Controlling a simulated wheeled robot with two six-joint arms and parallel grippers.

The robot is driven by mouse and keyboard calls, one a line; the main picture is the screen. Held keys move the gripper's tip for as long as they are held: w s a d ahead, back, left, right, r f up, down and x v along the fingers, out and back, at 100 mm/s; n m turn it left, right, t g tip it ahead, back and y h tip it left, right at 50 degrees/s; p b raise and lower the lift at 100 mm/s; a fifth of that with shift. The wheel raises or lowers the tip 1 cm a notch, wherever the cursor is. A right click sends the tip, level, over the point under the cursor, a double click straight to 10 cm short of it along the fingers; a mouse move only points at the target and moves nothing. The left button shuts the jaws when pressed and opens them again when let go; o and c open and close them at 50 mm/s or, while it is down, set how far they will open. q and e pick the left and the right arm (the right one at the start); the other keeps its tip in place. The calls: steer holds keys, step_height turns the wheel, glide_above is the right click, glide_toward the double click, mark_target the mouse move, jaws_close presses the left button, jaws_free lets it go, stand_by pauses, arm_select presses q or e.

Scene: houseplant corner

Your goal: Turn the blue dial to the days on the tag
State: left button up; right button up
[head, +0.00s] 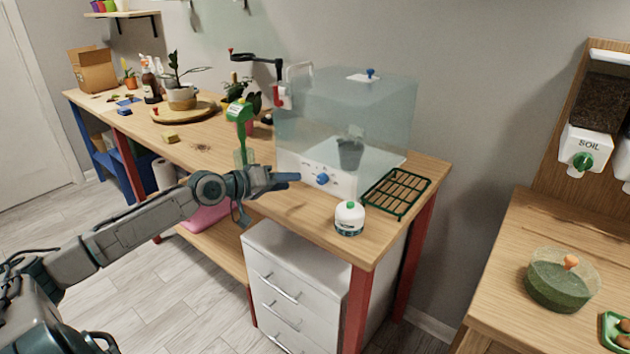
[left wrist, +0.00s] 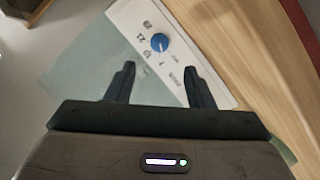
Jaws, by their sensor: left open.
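The blue dial (head: 322,179) sits on the white front panel (head: 345,186) of a clear box on the wooden bench. In the left wrist view the dial (left wrist: 159,42) has printed marks around it, mostly too small to read. My left gripper (head: 290,178) is in front of the panel, just left of the dial. In the left wrist view its open fingers (left wrist: 158,72) point toward the dial, with nothing between them. My right gripper is out of view.
A white bottle with a green cap (head: 349,218) stands near the bench edge, right of the dial. A green rack (head: 396,193) lies beside the box. A dark pot (head: 350,153) shows inside the box. White drawers (head: 295,285) stand below.

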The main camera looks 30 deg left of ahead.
mark_target(319, 180)
arm_select(q)
steer(key=shift+x, duration=0.75)
steer(key=p+x, duration=0.1)
steer(key=x, duration=0.5)
steer(key=shift+w+d, duration=0.1)
steer(key=shift+w+d+f, duration=0.15)
steer(key=shift+w, duration=0.35)
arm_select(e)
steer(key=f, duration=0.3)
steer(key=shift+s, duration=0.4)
